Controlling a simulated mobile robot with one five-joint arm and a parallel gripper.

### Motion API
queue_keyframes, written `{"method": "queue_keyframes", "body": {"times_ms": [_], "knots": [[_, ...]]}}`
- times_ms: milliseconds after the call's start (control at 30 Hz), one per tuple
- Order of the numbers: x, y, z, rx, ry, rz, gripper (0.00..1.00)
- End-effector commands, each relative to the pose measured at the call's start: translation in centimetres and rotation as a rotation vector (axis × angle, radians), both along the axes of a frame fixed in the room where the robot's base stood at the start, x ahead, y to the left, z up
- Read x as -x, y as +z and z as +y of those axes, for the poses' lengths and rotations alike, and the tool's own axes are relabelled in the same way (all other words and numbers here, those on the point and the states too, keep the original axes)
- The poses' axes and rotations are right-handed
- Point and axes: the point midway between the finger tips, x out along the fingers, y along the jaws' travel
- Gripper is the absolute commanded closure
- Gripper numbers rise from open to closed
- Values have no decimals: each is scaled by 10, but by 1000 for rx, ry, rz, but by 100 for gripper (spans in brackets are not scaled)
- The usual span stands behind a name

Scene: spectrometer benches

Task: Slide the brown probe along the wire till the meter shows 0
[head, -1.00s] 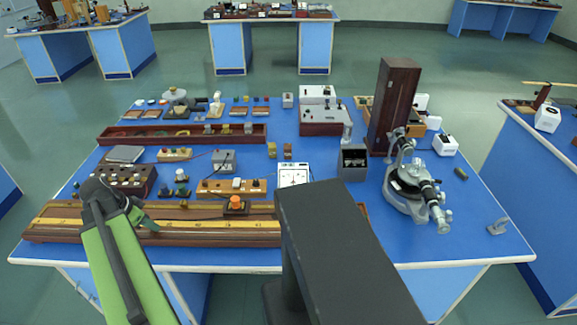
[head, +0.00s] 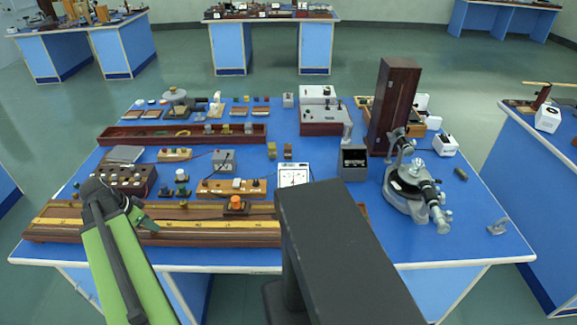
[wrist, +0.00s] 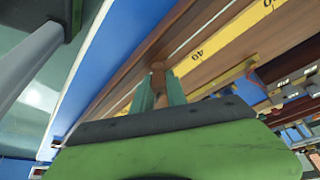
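The brown probe (wrist: 158,72) shows in the wrist view, upright between the two teal fingers of my gripper (wrist: 158,90), which are closed around it. In the head view my gripper (head: 146,222) is over the left part of the long wooden wire board (head: 60,234), near its yellow scale (head: 190,225). The wire is too thin to make out, and I cannot tell whether the probe tip touches it. The scale mark 40 shows right of the probe in the wrist view. The white meter (head: 293,174) stands behind the board; its needle is too small to read.
Wooden boxes and several small instruments fill the bench behind. My dark body part hides the board's right portion. A spectrometer (head: 408,190) stands at the right.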

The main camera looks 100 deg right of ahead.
Motion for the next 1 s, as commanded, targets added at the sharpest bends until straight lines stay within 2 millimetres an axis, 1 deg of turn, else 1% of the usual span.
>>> {"method": "queue_keyframes", "body": {"times_ms": [67,167,400,600,700,833,1000], "knots": [[-1,1,2,-7,-1,-5,58],[-4,16,5,-4,0,-5,58],[-19,73,19,-2,1,-3,58],[-33,119,31,0,2,-2,58],[-40,138,37,1,2,-2,58],[-46,155,42,2,1,-2,58],[-50,163,46,1,1,-1,58]]}}
